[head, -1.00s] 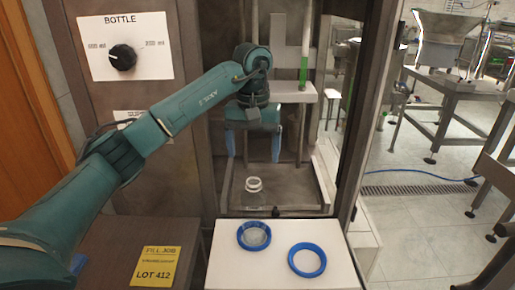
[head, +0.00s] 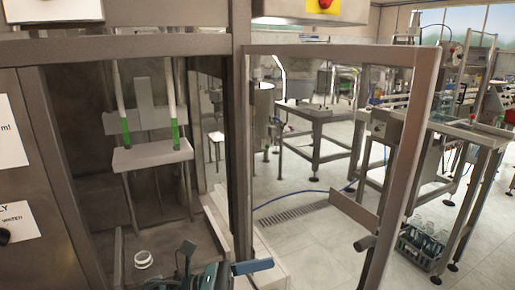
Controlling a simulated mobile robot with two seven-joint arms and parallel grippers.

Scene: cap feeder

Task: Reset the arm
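In the head view, part of a teal arm with a dark joint and a blue finger-like piece shows at the bottom edge, in front of the filling machine's opening. I take it to be my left gripper (head: 215,277). Most of it is cut off by the frame, so its opening is hidden and I see nothing held in it. The blue piece points right, near the door post. My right gripper is not in view.
A clear bottle's white neck (head: 143,259) stands inside the machine, left of the arm. Above it is a grey nozzle bracket (head: 152,154) with green-tipped tubes. The framed door (head: 408,130) stands open at right. Open floor (head: 315,240) lies beyond.

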